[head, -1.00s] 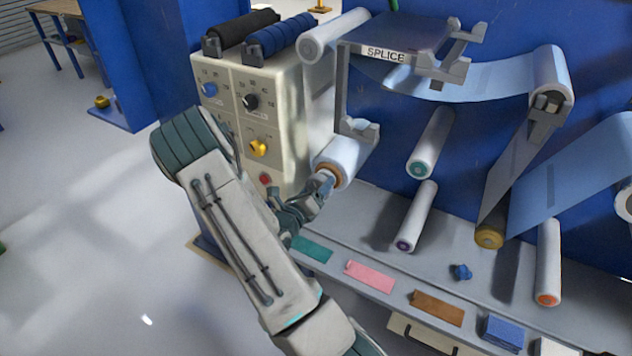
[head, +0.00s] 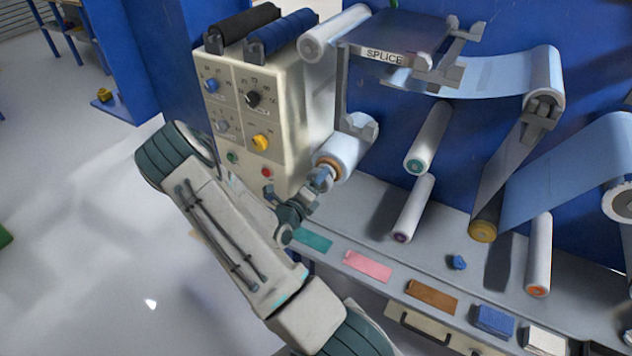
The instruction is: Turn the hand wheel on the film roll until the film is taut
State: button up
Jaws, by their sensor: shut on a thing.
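The film roll (head: 347,147) sits at the lower end of the splice frame, with an orange-brown core ring facing me. My gripper (head: 318,181) is at the near end of this roll, shut on a small blue part in front of the core, which I take to be the hand wheel (head: 324,173). The fingers and my wrist hide most of the wheel. Pale blue film (head: 490,78) runs from under the splice table (head: 395,40) to the upper right roller. Whether the film by the roll is taut cannot be told.
A control box (head: 255,110) with knobs and buttons stands left of the roll. White rollers (head: 428,138) stick out to the right. The shelf below holds coloured tags (head: 367,266), a blue knob (head: 458,262) and a blue stack (head: 494,320).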

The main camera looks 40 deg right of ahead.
jog(key=o, duration=1)
jog(key=shift+d, duration=0.1)
jog(key=b+v, duration=0.1)
jog(key=v, duration=1.3)
jog(key=shift+b, duration=0.3)
